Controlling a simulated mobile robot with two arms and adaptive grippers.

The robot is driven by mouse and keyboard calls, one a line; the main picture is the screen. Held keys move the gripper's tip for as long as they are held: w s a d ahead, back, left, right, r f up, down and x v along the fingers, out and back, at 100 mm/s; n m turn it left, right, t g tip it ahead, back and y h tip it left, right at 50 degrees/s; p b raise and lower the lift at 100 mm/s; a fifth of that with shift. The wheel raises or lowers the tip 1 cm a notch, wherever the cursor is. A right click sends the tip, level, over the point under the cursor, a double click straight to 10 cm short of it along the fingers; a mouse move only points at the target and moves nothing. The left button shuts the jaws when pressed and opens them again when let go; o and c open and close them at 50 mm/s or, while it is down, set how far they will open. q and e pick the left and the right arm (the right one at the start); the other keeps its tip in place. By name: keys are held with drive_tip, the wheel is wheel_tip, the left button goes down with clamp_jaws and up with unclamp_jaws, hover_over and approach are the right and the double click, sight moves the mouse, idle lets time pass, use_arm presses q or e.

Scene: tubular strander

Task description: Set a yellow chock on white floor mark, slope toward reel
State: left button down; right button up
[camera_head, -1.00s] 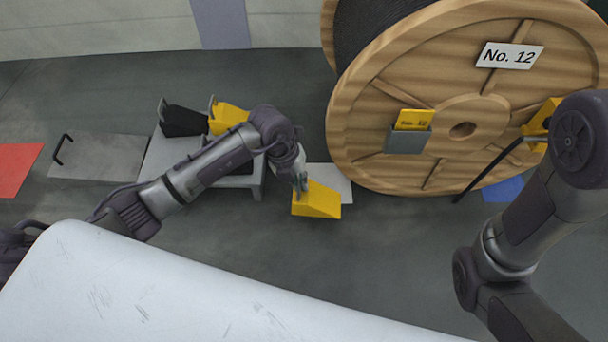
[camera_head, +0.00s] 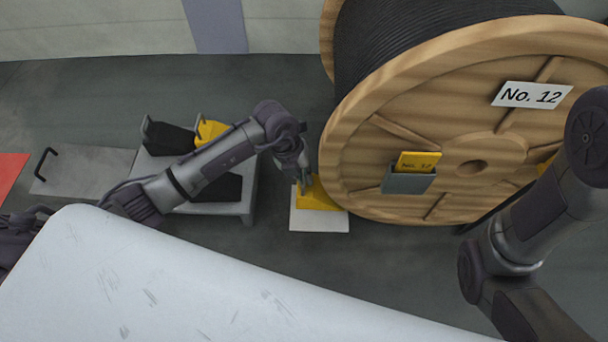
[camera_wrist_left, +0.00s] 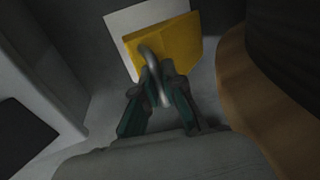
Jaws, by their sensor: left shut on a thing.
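My left gripper (camera_head: 303,182) is shut on the handle of a yellow chock (camera_head: 320,197); the grip on the grey loop also shows in the left wrist view (camera_wrist_left: 155,92). The chock (camera_wrist_left: 172,46) is over the back part of the white floor mark (camera_head: 319,223), close beside the wooden reel (camera_head: 450,185). Its low end appears to point right, toward the reel. I cannot tell whether it touches the floor. In the left wrist view, the white mark (camera_wrist_left: 119,20) shows beyond the chock. My right gripper is out of view.
A low grey stand (camera_head: 232,208) left of the mark bears a black chock (camera_head: 168,139) and another yellow chock (camera_head: 208,130). A grey plate with a handle (camera_head: 85,171) and a red floor patch (camera_head: 12,178) lie farther left. The reel blocks the right side.

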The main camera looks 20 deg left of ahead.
use_arm(q)
drive_tip(key=shift+h, duration=0.3)
drive_tip(key=shift+f, duration=0.2)
drive_tip(key=shift+f+b, duration=1.3)
drive_tip(key=shift+f, duration=1.45)
drive_tip(key=shift+f, duration=0.35)
drive_tip(key=c, duration=1.2)
unclamp_jaws()
